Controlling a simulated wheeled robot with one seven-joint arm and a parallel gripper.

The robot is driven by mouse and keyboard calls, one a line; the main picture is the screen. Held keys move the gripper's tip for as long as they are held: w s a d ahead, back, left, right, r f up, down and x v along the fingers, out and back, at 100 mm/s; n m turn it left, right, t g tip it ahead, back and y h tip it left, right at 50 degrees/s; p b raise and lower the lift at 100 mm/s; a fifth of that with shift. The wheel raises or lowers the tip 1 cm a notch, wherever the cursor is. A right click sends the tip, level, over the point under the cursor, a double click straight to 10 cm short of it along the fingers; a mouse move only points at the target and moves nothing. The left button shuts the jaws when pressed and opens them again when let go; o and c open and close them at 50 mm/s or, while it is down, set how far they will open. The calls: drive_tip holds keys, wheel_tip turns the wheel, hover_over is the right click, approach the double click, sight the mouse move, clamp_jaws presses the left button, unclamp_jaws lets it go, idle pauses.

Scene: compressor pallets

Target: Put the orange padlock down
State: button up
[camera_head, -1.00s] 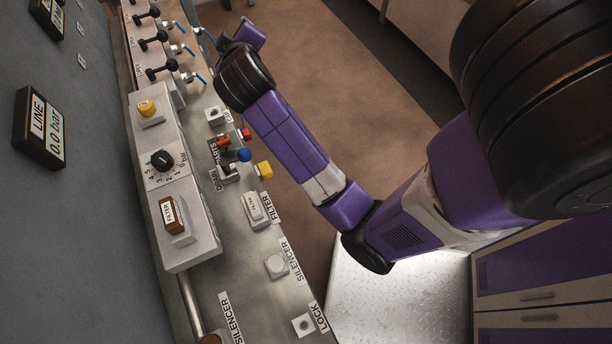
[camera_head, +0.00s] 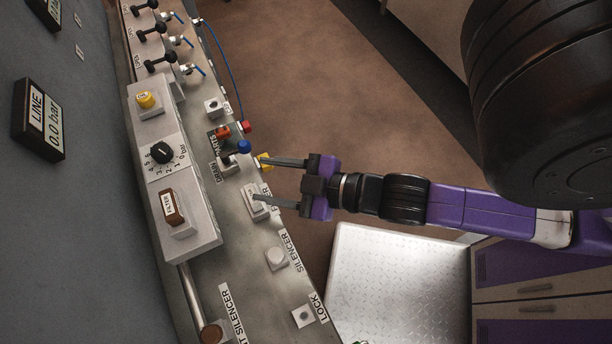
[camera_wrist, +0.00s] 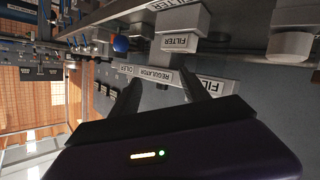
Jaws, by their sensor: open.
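No orange padlock is held in my gripper (camera_head: 258,180). The gripper is open, with its two dark fingers pointing left over the right edge of the bench. The upper fingertip overlaps a yellow piece (camera_head: 265,159) in the head view, and the lower one is over the white filter block (camera_head: 251,202). I cannot tell whether they touch. A small orange piece (camera_head: 222,132) lies on the parts area, left of and above the fingers; it is too small to tell whether it is a padlock. In the wrist view both fingers (camera_wrist: 155,88) are spread, with nothing clearly gripped between them.
A blue knob (camera_head: 244,146) and a red piece (camera_head: 246,126) stand near the parts area. A white block (camera_head: 303,316) labelled LOCK and the silencer block (camera_head: 276,258) are nearer on the bench (camera_head: 245,300). A metal plate (camera_head: 400,285) is at right.

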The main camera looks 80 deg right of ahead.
drive_tip(key=s+a+r+m+y, duration=0.1)
drive_tip(key=s+a+r+m, duration=0.2)
drive_tip(key=s+a, duration=0.4)
drive_tip(key=shift+s+r+y, duration=0.3)
drive_tip(key=shift+s+r, duration=0.2)
drive_tip(key=shift+s, duration=0.15)
drive_tip(key=shift+s+a, duration=0.1)
drive_tip(key=shift+a, duration=0.05)
